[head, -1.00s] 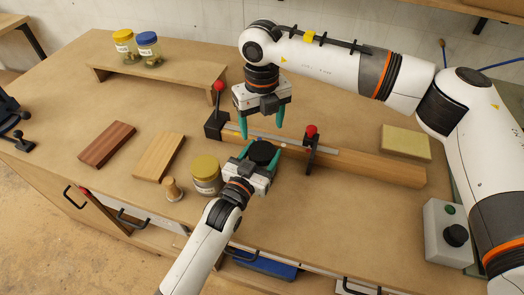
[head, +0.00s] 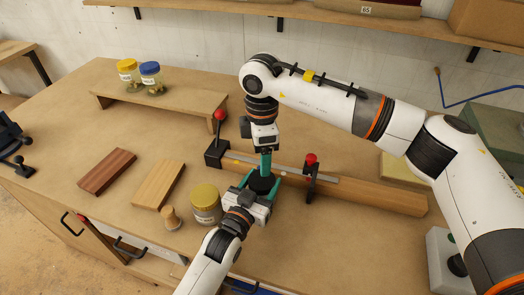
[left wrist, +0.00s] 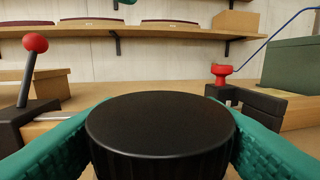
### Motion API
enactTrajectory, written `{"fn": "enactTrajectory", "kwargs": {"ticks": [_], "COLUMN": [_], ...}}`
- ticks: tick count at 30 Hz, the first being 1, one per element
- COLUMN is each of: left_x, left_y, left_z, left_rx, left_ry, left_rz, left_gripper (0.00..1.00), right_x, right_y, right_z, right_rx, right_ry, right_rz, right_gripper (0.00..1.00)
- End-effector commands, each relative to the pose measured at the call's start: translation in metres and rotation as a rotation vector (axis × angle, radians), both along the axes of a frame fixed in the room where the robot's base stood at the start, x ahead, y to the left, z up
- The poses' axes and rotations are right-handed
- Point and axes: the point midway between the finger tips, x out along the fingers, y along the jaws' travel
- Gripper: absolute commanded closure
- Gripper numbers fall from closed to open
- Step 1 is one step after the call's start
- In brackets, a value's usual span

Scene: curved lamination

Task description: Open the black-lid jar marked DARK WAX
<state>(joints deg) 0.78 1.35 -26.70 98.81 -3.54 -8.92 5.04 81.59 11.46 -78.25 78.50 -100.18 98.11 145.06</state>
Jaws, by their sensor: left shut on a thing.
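The black-lid jar (head: 262,184) stands on the bench in front of the long wooden beam. Its round black lid fills the middle of the left wrist view (left wrist: 160,120); no DARK WAX marking is readable, and its body is mostly hidden. My left gripper (head: 259,191) is shut around the jar, with a teal finger on each side. My right gripper (head: 265,166) points down just above the lid, seen edge-on, so its finger gap is hidden. A teal fingertip of it shows at the top of the left wrist view, apart from the lid.
Red-knobbed clamps (head: 311,160) and the beam (head: 385,196) lie behind. Two wood boards (head: 108,172) lie left. Two more jars stand on a low riser (head: 190,101).

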Motion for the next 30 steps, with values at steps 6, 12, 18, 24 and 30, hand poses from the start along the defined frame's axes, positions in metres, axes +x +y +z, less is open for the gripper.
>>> {"fn": "enactTrajectory", "kwargs": {"ticks": [6,12,18,24,30], "left_x": [0.0,0.0,0.0,0.0,0.0], "left_y": [0.0,0.0,0.0,0.0,0.0], "left_z": [-0.001,-0.001,-0.001,-0.001,-0.001], "left_rx": [0.001,0.001,0.001,0.001,0.001], "left_ry": [0.002,0.002,0.002,0.002,0.002], "left_rz": [0.0,0.0,0.0,0.0,0.0], "left_gripper": [1.0,1.0,1.0,1.0,1.0], "right_x": [0.0,0.0,0.0,0.0,0.0], "right_y": [0.0,-0.001,0.0,0.0,0.0], "right_z": [-0.005,-0.033,-0.063,-0.078,-0.081], "right_rx": [0.0,-0.002,0.0,0.0,0.0], "right_ry": [0.001,0.003,0.002,0.001,0.0], "right_rz": [-0.103,-0.106,-0.106,-0.105,-0.104], "right_gripper": [0.29,0.29,0.29,0.29,0.29]}}
